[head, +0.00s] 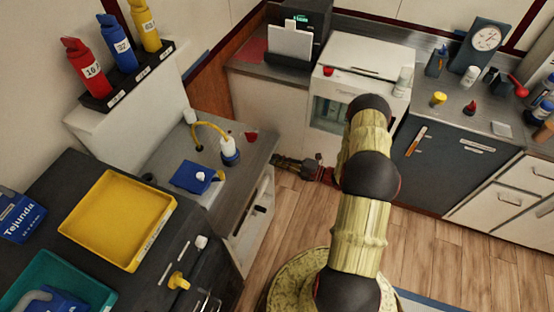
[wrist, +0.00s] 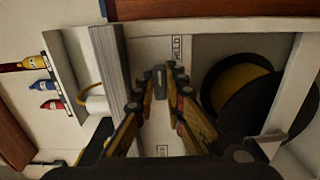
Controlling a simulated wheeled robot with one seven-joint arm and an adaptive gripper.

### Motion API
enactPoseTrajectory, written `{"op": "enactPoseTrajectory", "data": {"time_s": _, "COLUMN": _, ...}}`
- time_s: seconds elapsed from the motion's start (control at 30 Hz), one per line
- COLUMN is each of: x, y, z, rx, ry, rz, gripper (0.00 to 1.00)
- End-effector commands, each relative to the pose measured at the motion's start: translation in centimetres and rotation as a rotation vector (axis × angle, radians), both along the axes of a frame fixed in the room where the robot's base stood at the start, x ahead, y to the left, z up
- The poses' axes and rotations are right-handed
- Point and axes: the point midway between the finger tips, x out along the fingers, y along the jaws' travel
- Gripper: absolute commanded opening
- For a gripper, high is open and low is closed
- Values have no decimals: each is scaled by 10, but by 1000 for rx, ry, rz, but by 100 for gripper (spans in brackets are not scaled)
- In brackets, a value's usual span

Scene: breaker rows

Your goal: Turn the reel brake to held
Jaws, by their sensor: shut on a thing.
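My gripper (wrist: 160,82) is shut on the grey brake lever (wrist: 160,72), which shows between its fingertips in the wrist view. One small lettered label (wrist: 177,48) lies beyond the fingertips and another (wrist: 162,150) lies nearer; the lettering is too small to read surely. The lever's pivot is hidden by the fingers. The reel (wrist: 240,82), yellow with dark round flanges, is to the right of my gripper in an open recess. In the head view my gripper (head: 288,163) is low, beside the grey-topped cabinet; the lever is hidden there.
A yellow tray (head: 118,220) lies on the dark counter at left. The wooden floor (head: 440,250) is clear at right.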

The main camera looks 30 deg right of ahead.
Motion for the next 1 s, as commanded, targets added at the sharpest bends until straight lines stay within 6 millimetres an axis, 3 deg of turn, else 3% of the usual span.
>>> {"op": "enactPoseTrajectory", "data": {"time_s": 0.2, "x": 1, "y": -1, "z": 0, "rx": -1, "ry": 0, "rz": -3, "gripper": 0}}
{"op": "enactPoseTrajectory", "data": {"time_s": 0.23, "x": 1, "y": -1, "z": 0, "rx": -1, "ry": 0, "rz": -3, "gripper": 12}}
{"op": "enactPoseTrajectory", "data": {"time_s": 0.53, "x": 0, "y": -1, "z": 0, "rx": -1, "ry": -1, "rz": -2, "gripper": 30}}
{"op": "enactPoseTrajectory", "data": {"time_s": 0.83, "x": 0, "y": -1, "z": 0, "rx": -1, "ry": -1, "rz": -1, "gripper": 30}}
{"op": "enactPoseTrajectory", "data": {"time_s": 1.0, "x": -11, "y": -10, "z": 0, "rx": 0, "ry": 0, "rz": -4, "gripper": 30}}
